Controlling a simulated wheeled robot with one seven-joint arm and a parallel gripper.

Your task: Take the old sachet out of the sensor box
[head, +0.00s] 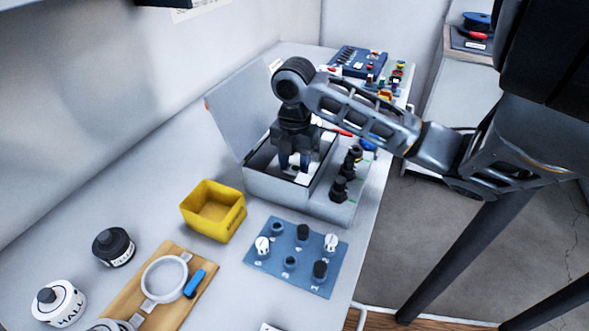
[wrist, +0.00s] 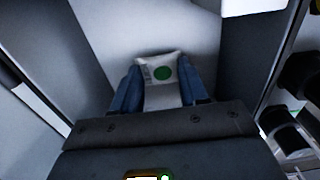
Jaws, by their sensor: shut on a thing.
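The sensor box (head: 270,189) is a grey-white case with its lid (head: 238,112) raised at the back left. My gripper (head: 294,163) reaches down into its left compartment. In the wrist view, my gripper's blue fingers (wrist: 160,88) are shut on a white sachet (wrist: 160,70) with a green dot and small print. The sachet's upper end shows between the fingertips; its lower part is hidden by the gripper. Pale box walls surround it. I cannot tell whether the sachet touches the box floor.
Black sensors (head: 341,185) stand in the box's right section. In front are a yellow bin (head: 214,209), open and empty-looking, and a blue mat (head: 281,268) with several small knobs. A wooden board (head: 172,312) and round containers (head: 113,246) lie front left.

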